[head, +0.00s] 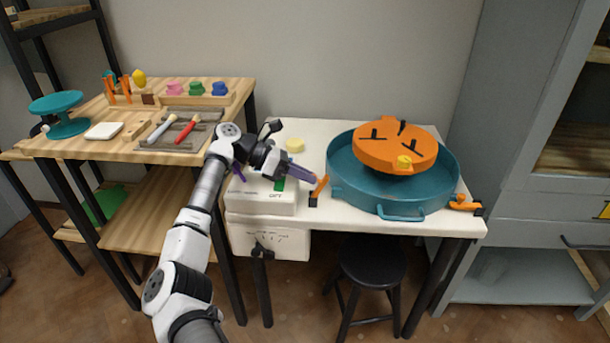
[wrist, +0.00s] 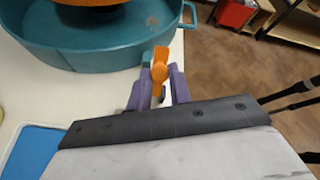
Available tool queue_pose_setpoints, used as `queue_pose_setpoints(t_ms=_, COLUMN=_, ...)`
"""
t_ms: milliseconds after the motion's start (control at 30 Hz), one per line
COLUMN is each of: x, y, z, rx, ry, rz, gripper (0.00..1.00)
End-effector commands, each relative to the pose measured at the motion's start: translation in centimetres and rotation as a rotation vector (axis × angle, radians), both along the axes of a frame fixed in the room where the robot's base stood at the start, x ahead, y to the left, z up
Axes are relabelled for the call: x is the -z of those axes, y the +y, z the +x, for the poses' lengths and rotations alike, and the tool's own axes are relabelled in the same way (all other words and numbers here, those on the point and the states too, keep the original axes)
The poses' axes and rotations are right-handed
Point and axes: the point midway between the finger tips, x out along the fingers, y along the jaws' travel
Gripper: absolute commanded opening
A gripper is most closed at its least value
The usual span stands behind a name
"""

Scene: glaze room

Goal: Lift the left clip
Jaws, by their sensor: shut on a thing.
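The left clip (head: 320,186) is a small orange lever with a dark lower part, beside the left side of the teal basin (head: 402,208) on the white table. My gripper (head: 312,179) has reached it from the left. In the wrist view, the clip (wrist: 160,66) stands between the purple fingers of my gripper (wrist: 158,86), which are shut on it. The basin wall (wrist: 100,60) is just beyond. I cannot tell whether the clip touches the basin. A similar orange right clip (head: 464,203) is at the basin's right side.
An orange disc (head: 385,150) with dark slots and a yellow knob (head: 404,162) sits over the basin. A white scale-like box (head: 262,198) is under my arm. A pale yellow round piece (head: 295,145) lies behind. A wooden table (head: 190,88) with tools stands left.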

Motion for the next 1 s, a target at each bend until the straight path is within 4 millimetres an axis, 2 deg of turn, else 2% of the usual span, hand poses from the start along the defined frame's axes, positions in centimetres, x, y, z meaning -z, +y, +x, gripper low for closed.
queue_pose_setpoints(t_ms=100, x=-0.1, y=0.0, z=0.1, rx=-0.003, ry=-0.003, rz=-0.002, gripper=0.0)
queue_pose_setpoints(t_ms=133, x=-0.1, y=0.0, z=0.1, rx=-0.003, ry=-0.002, rz=-0.001, gripper=0.24)
queue_pose_setpoints(t_ms=267, x=-0.1, y=0.0, z=0.0, rx=-0.002, ry=-0.002, rz=0.0, gripper=0.41)
queue_pose_setpoints(t_ms=533, x=-0.1, y=0.0, z=0.0, rx=-0.001, ry=0.0, rz=0.0, gripper=0.42)
queue_pose_setpoints(t_ms=667, x=-0.8, y=0.0, z=0.0, rx=0.0, ry=-0.002, rz=0.002, gripper=0.42)
queue_pose_setpoints(t_ms=767, x=-2.2, y=0.0, z=0.0, rx=0.0, ry=-0.004, rz=0.002, gripper=0.42)
queue_pose_setpoints(t_ms=1000, x=-8.0, y=0.0, z=0.1, rx=-0.001, ry=-0.005, rz=0.002, gripper=0.42)
